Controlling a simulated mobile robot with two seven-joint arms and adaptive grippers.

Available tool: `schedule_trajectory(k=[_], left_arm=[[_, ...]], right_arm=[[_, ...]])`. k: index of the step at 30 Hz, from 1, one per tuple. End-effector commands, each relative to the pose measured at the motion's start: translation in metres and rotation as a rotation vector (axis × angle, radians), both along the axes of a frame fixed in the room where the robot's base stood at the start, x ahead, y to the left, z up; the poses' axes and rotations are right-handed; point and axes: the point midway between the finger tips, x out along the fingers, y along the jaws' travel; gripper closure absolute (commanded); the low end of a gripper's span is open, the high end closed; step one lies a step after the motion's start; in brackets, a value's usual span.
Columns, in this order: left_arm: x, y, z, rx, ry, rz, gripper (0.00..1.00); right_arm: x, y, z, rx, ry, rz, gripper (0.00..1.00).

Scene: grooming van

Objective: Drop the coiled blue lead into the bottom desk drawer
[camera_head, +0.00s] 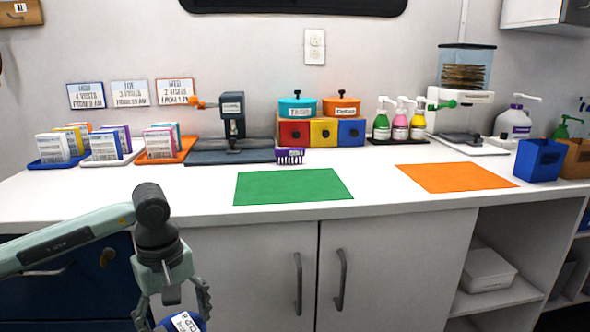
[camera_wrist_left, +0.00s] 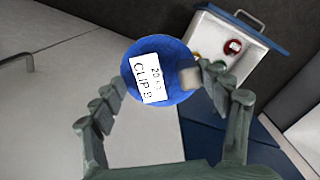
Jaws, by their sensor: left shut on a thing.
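My left gripper (camera_head: 174,306) is shut on a round blue thing (camera_head: 192,323) low in the head view, in front of the counter. In the left wrist view this blue thing (camera_wrist_left: 177,56) has a smooth round face and a white label that seems to read "CLIPS". No coil can be made out on it. An open white drawer (camera_wrist_left: 214,34) with a blue edge lies beyond it at the upper right. It holds a red piece (camera_wrist_left: 233,47) with a white tag and a smaller green one. Navy drawer fronts (camera_head: 65,285) show at the lower left. My right gripper is not in view.
The white counter (camera_head: 400,205) carries a green mat (camera_head: 292,186) and an orange mat (camera_head: 456,177), both bare. Card trays, pots, pump bottles and a dispenser line the back. White cupboard doors with handles (camera_head: 341,280) and open shelves (camera_head: 497,294) stand below.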

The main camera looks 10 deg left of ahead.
Motion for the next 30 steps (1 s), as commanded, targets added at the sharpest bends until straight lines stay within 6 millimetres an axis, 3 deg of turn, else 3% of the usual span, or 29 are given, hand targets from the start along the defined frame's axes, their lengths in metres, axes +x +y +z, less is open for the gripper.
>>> schedule_trajectory(k=[1,6,12,30], left_arm=[[0.007,-0.021,0.003,-0.003,-0.004,-0.160,0.57],[0.018,-0.069,0.009,0.001,-0.002,-0.610,0.57],[0.023,-0.096,0.014,0.001,0.000,-0.886,0.57],[0.023,-0.100,0.014,-0.001,0.002,-0.935,0.57]], right_arm=[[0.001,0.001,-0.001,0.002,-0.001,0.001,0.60],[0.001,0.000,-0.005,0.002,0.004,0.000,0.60],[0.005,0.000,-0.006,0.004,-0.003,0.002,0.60],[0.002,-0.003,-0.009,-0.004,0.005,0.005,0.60]])
